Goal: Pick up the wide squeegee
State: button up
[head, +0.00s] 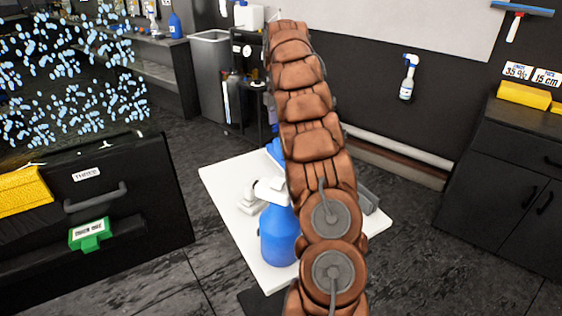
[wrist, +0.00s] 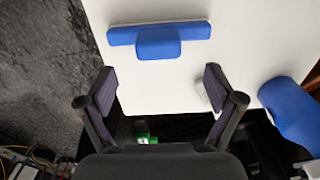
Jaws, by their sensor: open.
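A wide blue squeegee (wrist: 190,30), a long bar with a short blue block at its middle, lies on the white tabletop (wrist: 250,45) in the wrist view. My gripper (wrist: 160,88) is open and empty, with its two fingers spread apart. The squeegee lies beyond the fingertips, roughly centred between them and apart from them. In the head view my arm covers the gripper and most of the table's middle. A bit of blue (head: 275,150) shows beside the arm at the table's far side; I cannot tell whether it is the squeegee.
A blue spray bottle (head: 280,236) with a white head stands on the table (head: 222,178), left of my arm; it shows at right in the wrist view (wrist: 292,112). A grey object (head: 368,200) lies right of my arm. Dark drawers stand left, a dark cabinet (head: 500,175) right.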

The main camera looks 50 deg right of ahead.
aim_at(280, 141)
jog(key=shift+d+f, duration=0.3)
jog(key=shift+d, duration=0.1)
jog(key=shift+w+a+f+p, duration=0.1)
jog(key=shift+f+p, duration=0.3)
jog(key=shift+f, duration=0.9)
jog(key=shift+s+a+f+p, duration=0.15)
jog(key=shift+f+p, duration=0.2)
jog(key=shift+f, duration=0.9)
jog(key=shift+w+a+f+p, duration=0.15)
jog(key=shift+f+p, duration=0.25)
jog(key=shift+f, duration=0.9)
jog(key=shift+d, duration=0.1)
jog(key=c, duration=1.4)
jog(key=shift+c, duration=0.2)
jog(key=shift+r+b, duration=0.5)
jog(key=shift+r, duration=1.3)
jog(key=s+a+r+b, duration=0.1)
jog(key=s+a+b, duration=0.3)
jog(key=s+a, duration=0.6)
jog(key=shift+s+a+r+b, duration=0.25)
jog(key=shift+s+b, duration=0.1)
jog(key=shift+s, duration=0.7)
